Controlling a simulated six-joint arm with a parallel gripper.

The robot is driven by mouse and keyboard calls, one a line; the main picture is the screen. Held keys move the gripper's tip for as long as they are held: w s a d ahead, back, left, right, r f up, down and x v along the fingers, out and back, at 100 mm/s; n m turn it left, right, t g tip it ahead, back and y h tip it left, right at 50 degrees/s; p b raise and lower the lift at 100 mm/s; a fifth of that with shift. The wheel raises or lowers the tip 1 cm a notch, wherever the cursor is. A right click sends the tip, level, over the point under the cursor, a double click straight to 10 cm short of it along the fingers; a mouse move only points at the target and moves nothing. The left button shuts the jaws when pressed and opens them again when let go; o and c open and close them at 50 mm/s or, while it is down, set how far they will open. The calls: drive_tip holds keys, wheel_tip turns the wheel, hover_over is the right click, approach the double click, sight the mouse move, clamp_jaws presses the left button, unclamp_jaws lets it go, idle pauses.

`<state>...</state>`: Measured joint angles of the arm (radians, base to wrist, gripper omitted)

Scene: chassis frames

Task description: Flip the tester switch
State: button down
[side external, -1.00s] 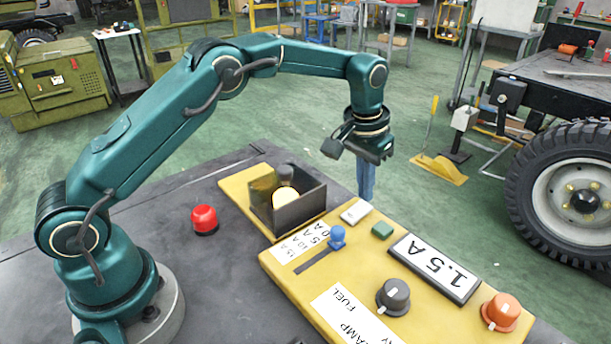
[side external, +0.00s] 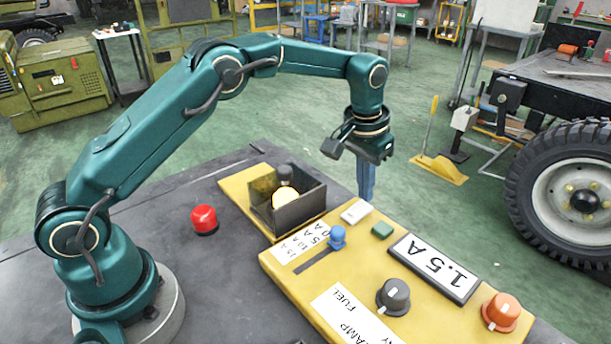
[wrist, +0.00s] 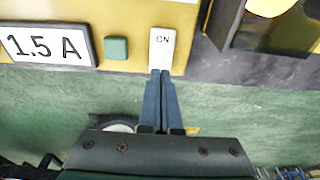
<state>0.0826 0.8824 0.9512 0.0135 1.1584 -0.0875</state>
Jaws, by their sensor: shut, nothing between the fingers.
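The tester is a yellow panel (side external: 280,268) on the dark table. Its white rocker switch (side external: 355,211) sits at the panel's far edge, beside a green square button (side external: 382,230). In the wrist view the white switch (wrist: 161,50) shows the letters "ON" at its upper part. My gripper (side external: 366,196) points down at the far edge of the panel, right by the switch. In the wrist view its blue fingers (wrist: 160,74) are together and empty, with their tips at the lower end of the switch. I cannot tell whether they touch it.
A dark open box (side external: 290,215) with a round light-coloured thing stands left of the switch. A blue slider knob (side external: 337,237), a "1.5 A" display (side external: 434,268), a grey knob (side external: 393,296) and an orange knob (side external: 501,312) are on the panel. A red button (side external: 204,219) sits on the table.

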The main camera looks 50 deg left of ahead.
drive_tip(key=shift+f, duration=0.95)
idle(0.5)
drive_tip(key=shift+r, duration=3.55)
wheel_tip(320, 180, up, 9)
drive_tip(key=t, duration=0.2)
hover_over(362, 206)
drive_tip(key=s, duration=0.2)
drive_tip(key=s+a+r+t, duration=0.1)
drive_tip(key=s+a+r, duration=0.1)
drive_tip(key=s+r, duration=0.45)
drive_tip(key=s+a+f, duration=0.1)
drive_tip(key=s+f, duration=1)
drive_tip(key=s, duration=0.6)
drive_tip(key=shift+f+t, duration=0.2)
drive_tip(key=shift+t, duration=0.1)
